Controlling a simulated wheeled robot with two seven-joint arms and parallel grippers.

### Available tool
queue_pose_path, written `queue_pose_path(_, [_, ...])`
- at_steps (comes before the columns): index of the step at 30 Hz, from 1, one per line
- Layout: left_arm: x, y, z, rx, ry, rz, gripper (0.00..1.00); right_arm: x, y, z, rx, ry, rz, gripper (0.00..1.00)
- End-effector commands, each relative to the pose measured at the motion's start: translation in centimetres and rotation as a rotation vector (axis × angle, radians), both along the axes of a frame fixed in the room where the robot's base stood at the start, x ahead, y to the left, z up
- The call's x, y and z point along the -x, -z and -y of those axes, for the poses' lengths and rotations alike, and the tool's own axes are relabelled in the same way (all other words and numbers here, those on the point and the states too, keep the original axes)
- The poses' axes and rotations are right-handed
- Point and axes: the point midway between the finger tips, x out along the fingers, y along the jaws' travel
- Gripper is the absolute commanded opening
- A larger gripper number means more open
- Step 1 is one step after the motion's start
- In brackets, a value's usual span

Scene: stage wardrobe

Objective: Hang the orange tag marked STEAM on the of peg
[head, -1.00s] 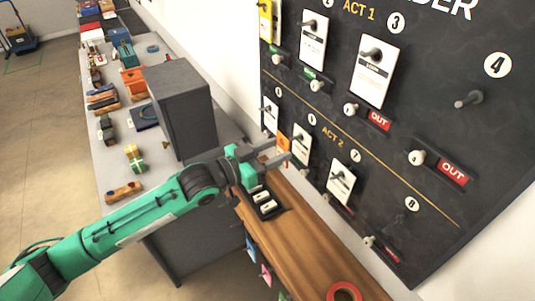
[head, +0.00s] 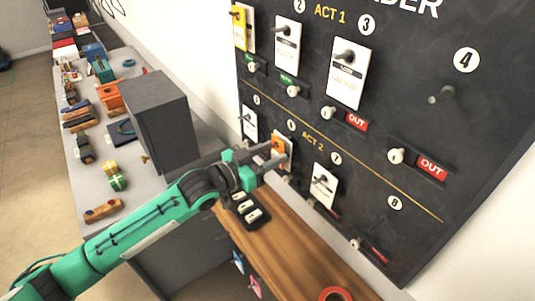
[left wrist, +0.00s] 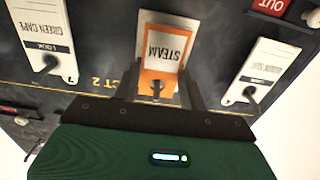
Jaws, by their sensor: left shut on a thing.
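The orange tag (head: 279,146) with a white STEAM label is at the board's lower row, below the number 6. In the left wrist view the tag (left wrist: 161,61) appears upside down between my fingers, in front of a white card (left wrist: 147,18). My left gripper (head: 275,161) is shut on the tag. A dark peg end (left wrist: 157,88) shows against the tag's orange end; I cannot tell whether it passes fully through the hole. My right gripper is in neither view.
The dark board (head: 440,140) carries other pegs with white cards, white knobs and red OUT labels. A wooden ledge (head: 285,250) with a small black tray (head: 246,209) lies below. A grey box (head: 160,120) stands on the cluttered grey table at left.

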Motion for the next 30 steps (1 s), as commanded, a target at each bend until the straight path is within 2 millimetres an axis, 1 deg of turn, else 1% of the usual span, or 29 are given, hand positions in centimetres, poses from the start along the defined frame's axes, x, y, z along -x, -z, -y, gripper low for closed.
queue_pose_path(14, [0.01, -0.01, 0.00, 0.001, 0.000, 0.001, 0.22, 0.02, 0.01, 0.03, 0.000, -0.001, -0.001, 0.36])
queue_pose_path(15, [0.01, -0.01, 0.00, 0.001, 0.000, 0.001, 0.44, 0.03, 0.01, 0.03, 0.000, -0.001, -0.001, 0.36])
queue_pose_path(17, [0.01, -0.01, 0.00, 0.001, 0.000, 0.001, 0.56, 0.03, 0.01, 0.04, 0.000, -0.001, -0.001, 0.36])
queue_pose_path(18, [0.01, -0.01, 0.00, 0.001, 0.000, 0.001, 0.64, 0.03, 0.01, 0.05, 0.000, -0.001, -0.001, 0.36])
queue_pose_path(19, [0.01, -0.01, 0.00, 0.001, 0.000, 0.001, 0.68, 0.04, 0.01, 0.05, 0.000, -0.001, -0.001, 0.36])
queue_pose_path(26, [0.02, 0.00, -0.01, 0.000, 0.000, 0.000, 0.68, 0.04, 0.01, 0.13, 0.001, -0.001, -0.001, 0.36])
queue_pose_path(30, [0.27, 0.14, -0.41, -0.001, 0.000, 0.001, 0.68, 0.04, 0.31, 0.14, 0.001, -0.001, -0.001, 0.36])
